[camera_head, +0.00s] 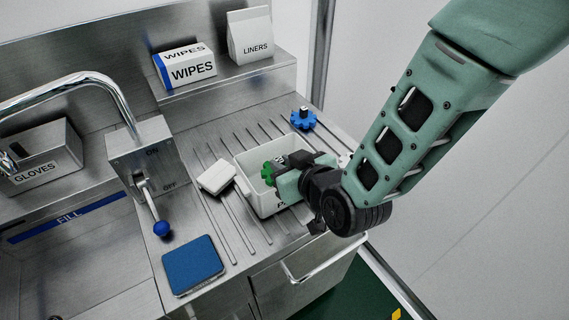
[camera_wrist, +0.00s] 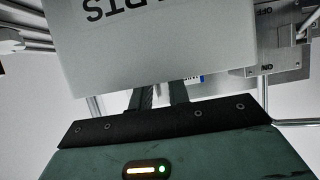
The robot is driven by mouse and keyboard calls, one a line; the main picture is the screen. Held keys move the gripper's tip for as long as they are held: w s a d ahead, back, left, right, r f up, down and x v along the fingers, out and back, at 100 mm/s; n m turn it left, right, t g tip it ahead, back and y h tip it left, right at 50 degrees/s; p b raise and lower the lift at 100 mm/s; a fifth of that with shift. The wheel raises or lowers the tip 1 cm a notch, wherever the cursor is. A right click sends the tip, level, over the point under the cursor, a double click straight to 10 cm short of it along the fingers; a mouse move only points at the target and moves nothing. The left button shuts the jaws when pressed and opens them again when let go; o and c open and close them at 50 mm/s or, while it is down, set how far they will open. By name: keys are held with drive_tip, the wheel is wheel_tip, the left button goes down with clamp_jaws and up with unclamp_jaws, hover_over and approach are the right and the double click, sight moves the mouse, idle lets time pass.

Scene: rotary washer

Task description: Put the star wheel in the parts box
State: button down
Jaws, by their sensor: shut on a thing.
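The white parts box (camera_head: 262,203) stands on the ribbed steel counter; its lettered wall fills the upper part of the wrist view (camera_wrist: 165,55). My gripper (camera_head: 277,172) reaches over the box and is shut on a green toothed star wheel (camera_head: 267,173), which shows at the box opening. I cannot tell whether the wheel touches the box floor. In the wrist view my fingers (camera_wrist: 160,95) pass behind the box wall, so their tips and the wheel are hidden there. A second toothed wheel, blue with a dark hub (camera_head: 303,120), rests on the counter behind the box.
A white lid-like piece (camera_head: 216,177) lies left of the box. A blue pad (camera_head: 192,264) lies at the front left, near the blue-knobbed lever (camera_head: 161,228). The wipes box (camera_head: 186,67) and liners box (camera_head: 249,36) stand on the rear shelf.

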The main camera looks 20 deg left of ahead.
drive_tip(key=shift+f, duration=0.3)
drive_tip(key=shift+f, duration=0.1)
